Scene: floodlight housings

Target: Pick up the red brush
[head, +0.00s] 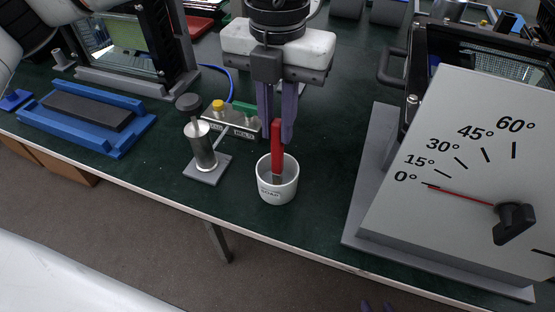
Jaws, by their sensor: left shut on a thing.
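The red brush (277,150) stands nearly upright, its lower end inside a white cup (277,192) near the table's front edge. The cup has small dark lettering, and its rim hides the lowest part of the brush. My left gripper (277,130) points down from above, with its purple fingers shut on the upper part of the red handle. Of my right gripper (377,306), only purple fingertips show at the bottom edge, below the table's front edge, so its opening is unclear.
A metal post on a square base (204,160) stands left of the cup, with a button box (232,121) behind it. A blue tray (85,115) lies far left. A large angle-dial fixture (465,180) fills the right. Green table between cup and fixture is clear.

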